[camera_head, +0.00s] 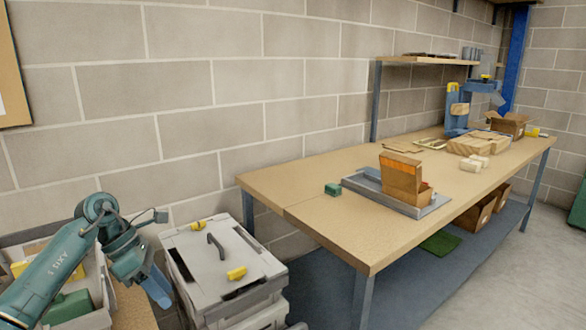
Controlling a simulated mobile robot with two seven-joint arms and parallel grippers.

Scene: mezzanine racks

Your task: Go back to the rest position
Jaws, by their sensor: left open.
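My right gripper is not in view.
A wooden workbench (300,205) stands right of the case, against a block wall. Floor at the right is clear.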

